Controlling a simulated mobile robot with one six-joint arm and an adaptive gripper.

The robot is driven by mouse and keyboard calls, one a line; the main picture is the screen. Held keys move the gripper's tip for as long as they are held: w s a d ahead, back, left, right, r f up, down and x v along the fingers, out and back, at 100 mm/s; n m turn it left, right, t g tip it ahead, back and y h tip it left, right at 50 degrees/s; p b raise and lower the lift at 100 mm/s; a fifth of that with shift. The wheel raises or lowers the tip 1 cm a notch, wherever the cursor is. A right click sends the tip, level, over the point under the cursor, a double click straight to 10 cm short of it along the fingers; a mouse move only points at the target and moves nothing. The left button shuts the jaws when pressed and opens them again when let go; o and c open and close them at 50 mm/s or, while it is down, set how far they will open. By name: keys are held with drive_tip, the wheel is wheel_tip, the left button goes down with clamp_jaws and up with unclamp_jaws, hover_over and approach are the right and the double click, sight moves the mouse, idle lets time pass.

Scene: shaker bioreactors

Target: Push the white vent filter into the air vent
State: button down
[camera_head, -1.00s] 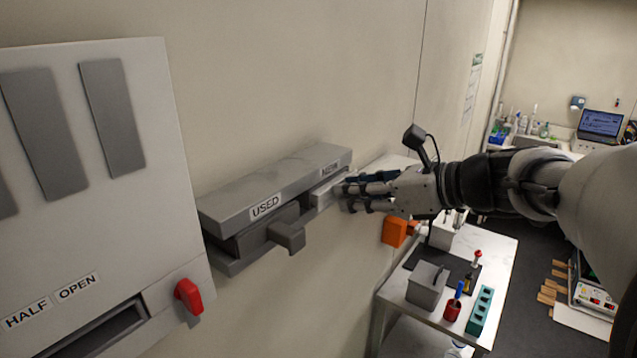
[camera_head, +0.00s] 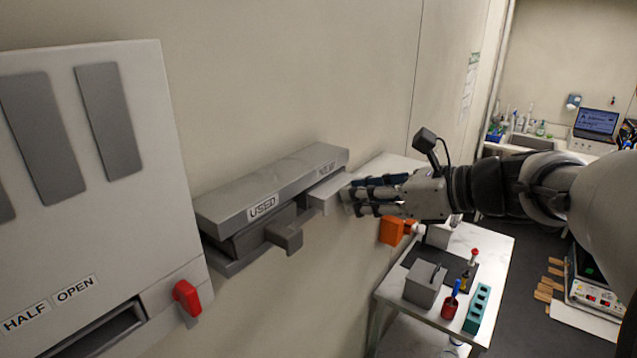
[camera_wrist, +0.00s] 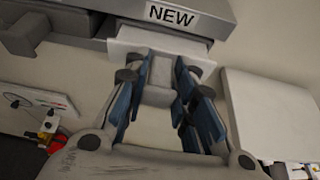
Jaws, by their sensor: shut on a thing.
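The white vent filter (camera_head: 327,193) sticks partly out of the slot marked NEW on the grey wall holder (camera_head: 270,190). In the wrist view the white filter (camera_wrist: 140,42) shows under the NEW label, with its grey tab (camera_wrist: 158,84) toward me. My gripper (camera_head: 350,195), also in the wrist view (camera_wrist: 158,94), is shut on the filter's tab. The filter's far end is hidden inside the holder. A pale wall panel (camera_head: 150,120) at the left has grey strips, HALF and OPEN labels and a dark slot (camera_head: 100,330); I cannot tell whether this slot is the air vent.
A grey block with a handle (camera_head: 285,236) sticks out below the USED label. A red lever (camera_head: 187,297) juts from the panel. A bench (camera_head: 490,250) with a grey box, red cup and teal rack stands below my arm. An orange part (camera_head: 392,230) is below the gripper.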

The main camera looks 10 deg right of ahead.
drive_tip(key=shift+s+d, duration=0.45)
drive_tip(key=shift+s+d, duration=0.1)
drive_tip(key=shift+s+d+p, duration=0.3)
drive_tip(key=shift+s+d, duration=0.1)
drive_tip(key=shift+s+d, duration=0.2)
drive_tip(key=shift+s+d, duration=0.3)
idle(0.6)
drive_tip(key=shift+s+d+p, duration=0.45)
drive_tip(key=shift+s+d, duration=0.65)
idle(0.4)
